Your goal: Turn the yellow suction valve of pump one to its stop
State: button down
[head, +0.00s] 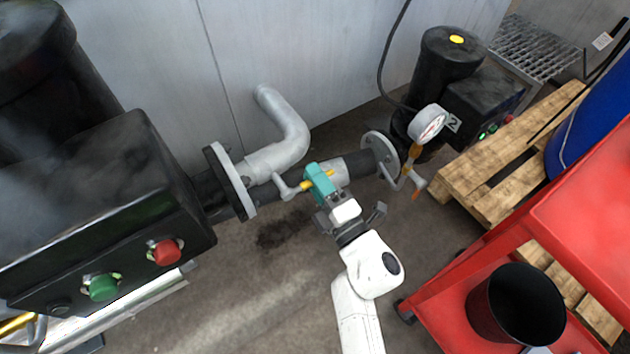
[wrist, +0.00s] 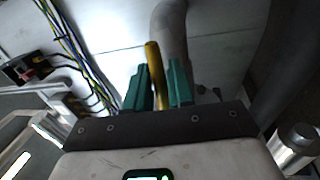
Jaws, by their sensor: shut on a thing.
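The yellow valve handle (head: 306,187) is on the grey pipework between the two pumps, and a bit of it shows on each side of my teal fingers. My gripper (head: 320,180) is shut on this handle. In the wrist view the yellow handle (wrist: 153,60) runs as a bar between the two teal fingers of my gripper (wrist: 160,88). The fingers hide the middle of the handle. A large black pump (head: 105,190) stands at the left; no number on it is visible.
A wooden pallet (head: 480,165), red cart (head: 590,190) and black bucket (head: 528,305) are right. Bare floor lies in front.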

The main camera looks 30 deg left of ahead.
jog(key=shift+r+n, duration=0.25)
jog(key=shift+n, duration=0.25)
jog(key=c, duration=1.1)
grip_release()
jog(key=shift+c, duration=0.2)
jog(key=shift+s+d, duration=0.1)
jog(key=p+v, duration=0.2)
jog(key=v, duration=0.8)
jog(key=shift+d+f+p, duration=0.15)
jog(key=shift+d+p, duration=0.1)
jog(key=shift+p, duration=0.1)
